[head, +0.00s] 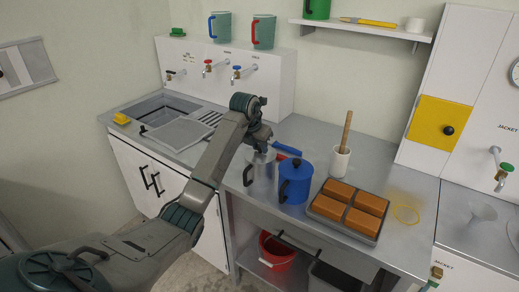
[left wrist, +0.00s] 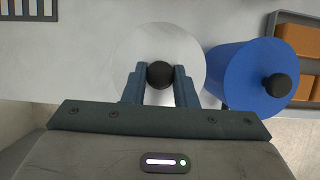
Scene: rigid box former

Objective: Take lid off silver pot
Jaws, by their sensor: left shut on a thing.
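The silver pot (head: 262,181) stands on the metal counter, left of a blue pot, with a dark handle on its left side. Its pale round lid (left wrist: 150,45) fills the middle of the left wrist view, with a black knob (left wrist: 160,75) at its centre. My left gripper (left wrist: 160,82) is over the lid, with its two fingers shut on the knob. In the head view my left gripper (head: 259,145) is right above the silver pot and hides much of its top. I cannot tell from these views whether the lid touches the pot's rim. My right gripper is not in view.
The blue pot (head: 295,184) with its blue lid (left wrist: 252,80) stands close on the right. A tray (head: 335,218) of orange-brown blocks and a white container (head: 340,162) with a wooden stick are further right. A blue-handled thing (head: 287,149) lies behind. A sink (head: 160,110) is at left.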

